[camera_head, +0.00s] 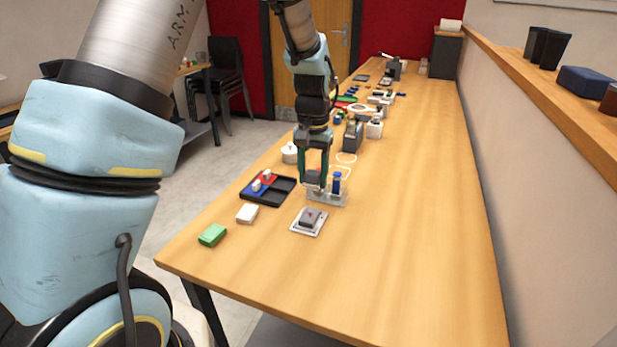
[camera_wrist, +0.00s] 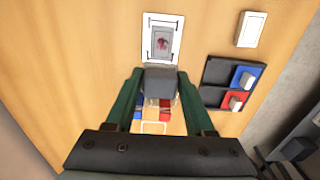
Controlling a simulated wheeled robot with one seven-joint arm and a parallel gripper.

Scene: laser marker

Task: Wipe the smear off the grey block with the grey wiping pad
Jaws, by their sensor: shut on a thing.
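The grey block (camera_head: 310,217) sits on a white plate (camera_head: 297,227) near the front of the table. In the wrist view the grey block (camera_wrist: 154,47) shows a dark red smear (camera_wrist: 161,42) on its top. My gripper (camera_head: 314,184) is over a clear holder (camera_head: 326,199), behind the block and apart from it. In the wrist view my gripper (camera_wrist: 160,86) is shut on the grey wiping pad (camera_wrist: 160,78), held between its green fingers. The pad's underside is hidden.
A black tray (camera_head: 279,200) with blue and red pieces lies left of the gripper. A white block (camera_head: 247,214) and a green block (camera_head: 212,235) are front left. A blue bottle (camera_head: 337,183) stands at the holder. The table's right side is clear.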

